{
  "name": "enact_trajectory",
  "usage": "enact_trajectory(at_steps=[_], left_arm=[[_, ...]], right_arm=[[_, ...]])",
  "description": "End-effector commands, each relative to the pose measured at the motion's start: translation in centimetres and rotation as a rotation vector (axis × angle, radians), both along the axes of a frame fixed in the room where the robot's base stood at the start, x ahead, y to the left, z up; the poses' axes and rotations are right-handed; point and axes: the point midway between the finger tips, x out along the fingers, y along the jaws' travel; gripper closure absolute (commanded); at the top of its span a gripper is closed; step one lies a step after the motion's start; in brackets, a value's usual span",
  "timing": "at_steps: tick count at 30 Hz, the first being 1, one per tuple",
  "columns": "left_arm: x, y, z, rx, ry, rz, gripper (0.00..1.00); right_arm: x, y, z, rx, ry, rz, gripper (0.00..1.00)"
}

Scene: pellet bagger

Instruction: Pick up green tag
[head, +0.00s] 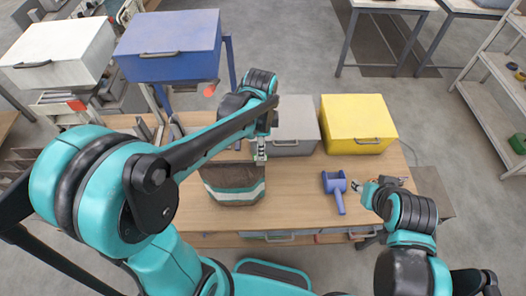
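I cannot make out a green tag for certain. My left gripper (261,155) points down over the table, at the back right edge of a brown bag (225,179) with white and teal bands. Its fingers look close together, but whether they are shut or hold anything is too small to tell. My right gripper (366,188) is low over the right part of the table, just right of a blue scoop (335,190). Its finger state is unclear.
On the wooden table (295,205), a grey box (294,118) and a yellow box (357,120) stand at the back. A blue box (168,45) and a white box (60,55) stand at left. A shelf (490,95) at right holds a small green item (518,143).

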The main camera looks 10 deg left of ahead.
Motion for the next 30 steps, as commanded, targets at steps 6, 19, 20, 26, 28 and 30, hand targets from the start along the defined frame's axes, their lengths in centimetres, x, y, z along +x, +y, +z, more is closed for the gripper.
enact_trajectory(at_steps=[6,19,20,26,28,30], left_arm=[[0.2,0.2,-3.0,0.0,-0.001,0.002,0.71],[0.3,0.3,-6.2,0.0,-0.002,0.003,0.71],[0.3,0.3,-6.2,0.0,-0.002,0.003,0.71],[0.3,0.3,-6.2,0.0,-0.002,0.003,1.0],[0.3,0.3,-6.2,0.0,-0.002,0.003,1.0],[0.3,0.3,-6.2,0.0,-0.002,0.003,1.0]], right_arm=[[0.0,0.0,-0.4,0.0,0.0,0.0,0.6],[0.0,0.0,-0.6,0.0,0.0,0.0,0.6],[0.0,0.0,-0.6,0.0,0.0,0.0,0.6],[0.0,0.0,-0.6,0.0,0.0,0.0,0.6],[0.0,0.0,-0.6,0.0,0.0,0.0,0.6],[0.0,0.0,-0.6,0.0,0.0,0.0,0.6]])
